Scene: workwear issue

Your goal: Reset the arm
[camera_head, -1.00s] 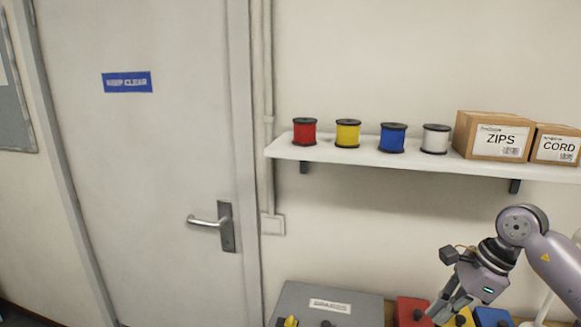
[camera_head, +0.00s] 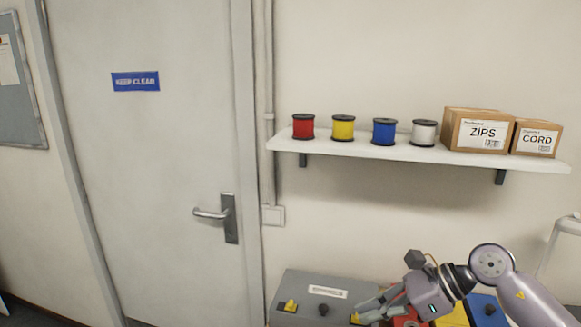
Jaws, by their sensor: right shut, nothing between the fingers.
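My right arm comes in from the lower right. My right gripper (camera_head: 368,310) is shut and empty, with its fingers pointing left at the bottom of the view. Its fingertips are over or just in front of the right end of a grey machine box (camera_head: 315,283); I cannot tell whether they touch it. The gripper body partly hides a red item (camera_head: 405,316) below it. My left gripper is not in view.
Yellow (camera_head: 455,316) and blue (camera_head: 487,310) items stand beside the red one under my arm. Above, a white shelf (camera_head: 375,150) holds several thread spools (camera_head: 384,132) and the ZIPS (camera_head: 478,130) and CORD (camera_head: 536,138) boxes. A closed door (camera_head: 160,160) stands at the left.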

